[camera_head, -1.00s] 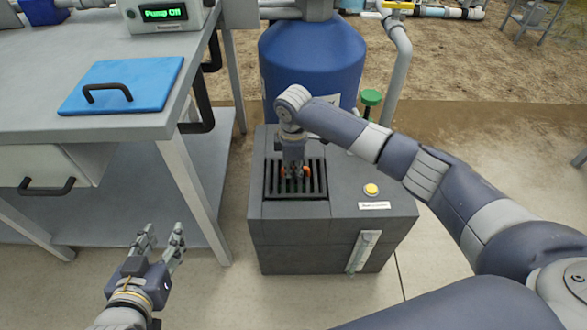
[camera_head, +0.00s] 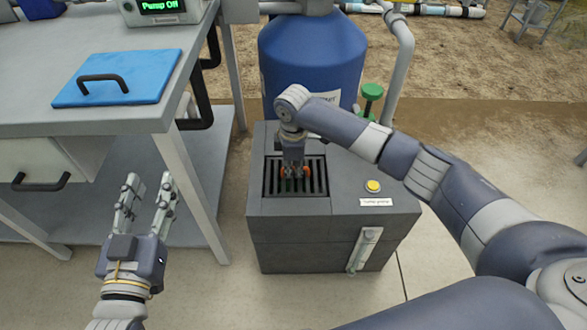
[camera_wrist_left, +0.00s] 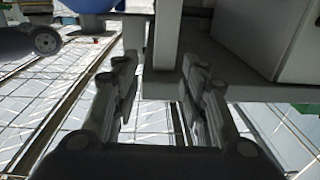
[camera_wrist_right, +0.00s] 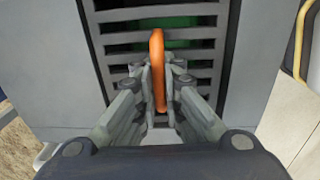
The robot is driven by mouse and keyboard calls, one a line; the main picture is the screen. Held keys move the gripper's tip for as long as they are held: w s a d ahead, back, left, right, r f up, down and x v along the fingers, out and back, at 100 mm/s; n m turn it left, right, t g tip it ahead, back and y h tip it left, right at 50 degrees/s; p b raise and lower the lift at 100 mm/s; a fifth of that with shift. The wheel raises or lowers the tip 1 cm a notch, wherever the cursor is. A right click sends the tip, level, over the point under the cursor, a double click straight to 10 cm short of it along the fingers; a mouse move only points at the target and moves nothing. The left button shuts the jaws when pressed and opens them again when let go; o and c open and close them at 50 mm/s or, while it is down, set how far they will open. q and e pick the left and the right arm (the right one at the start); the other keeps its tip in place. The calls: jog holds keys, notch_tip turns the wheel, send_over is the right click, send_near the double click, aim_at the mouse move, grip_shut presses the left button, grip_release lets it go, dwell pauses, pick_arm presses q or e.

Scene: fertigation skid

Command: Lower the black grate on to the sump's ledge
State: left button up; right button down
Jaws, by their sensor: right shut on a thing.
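The black grate (camera_head: 313,178) lies level over the opening in the top of the grey sump box (camera_head: 340,215). Its slats also show in the right wrist view (camera_wrist_right: 205,72), with something green showing below them. An orange handle (camera_wrist_right: 157,70) stands up from the grate. My right gripper (camera_head: 293,172) is shut on the orange handle, coming down from above. I cannot tell whether the grate touches the ledge, as its edges sit close within the opening. My left gripper (camera_head: 147,190) is open and empty, left of the sump box and beside the bench. It also shows in the left wrist view (camera_wrist_left: 155,75).
A grey bench (camera_head: 60,125) with a blue lid (camera_head: 125,75) stands at the left. A blue tank (camera_head: 312,55) is behind the sump box. A yellow button (camera_head: 373,186) and a green knob (camera_head: 372,91) are right of the grate.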

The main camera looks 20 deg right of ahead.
aim_at(293, 176)
jog(key=shift+f+b, duration=0.8)
jog(key=shift+b, duration=0.1)
jog(key=shift+f, duration=0.1)
pick_arm(q)
jog(key=s+r+t+h, duration=0.2)
jog(key=s+r+t, duration=0.2)
jog(key=r+t, duration=0.3)
jog(key=shift+d+r+h+b, duration=0.25)
jog(key=shift+r+h+b, duration=0.15)
jog(key=shift+r, duration=2)
pick_arm(e)
jog(key=shift+f, duration=1.25)
pick_arm(q)
jog(key=shift+s, duration=0.1)
pick_arm(e)
jog(key=c, duration=1.6)
grip_release()
jog(key=shift+c, duration=0.2)
